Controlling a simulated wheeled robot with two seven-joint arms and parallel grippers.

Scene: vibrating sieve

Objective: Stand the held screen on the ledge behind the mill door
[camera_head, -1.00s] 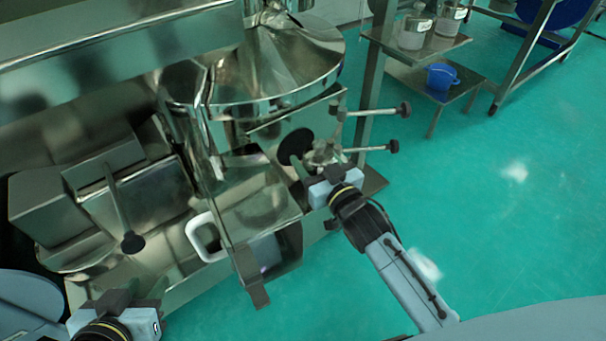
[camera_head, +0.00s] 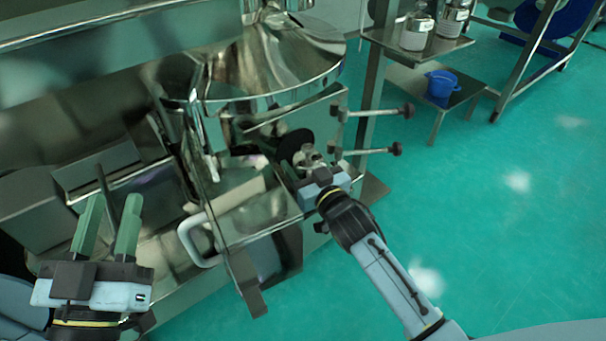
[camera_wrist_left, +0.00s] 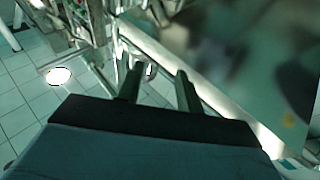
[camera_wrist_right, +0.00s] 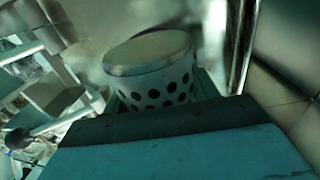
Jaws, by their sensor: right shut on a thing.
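The screen (camera_wrist_right: 160,75), a short pale cylinder with dark round holes and a metal rim, is held in my right gripper; its lower part is hidden by the gripper body. In the head view the screen (camera_head: 306,157) shows small above my right gripper (camera_head: 312,167), beside the mill's opening. The mill door (camera_head: 245,215), a metal panel with a white handle (camera_head: 190,238), hangs at the mill's front, left of my right gripper. The ledge behind it cannot be made out clearly. My left gripper (camera_head: 115,208) is open and empty, left of the handle.
A black disc (camera_head: 295,146) and two black-knobbed rods (camera_head: 372,150) stick out near my right gripper. The shiny hopper (camera_head: 285,65) is above. A rack with jars (camera_head: 416,32) and a blue cup (camera_head: 441,84) stands behind. The green floor at right is clear.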

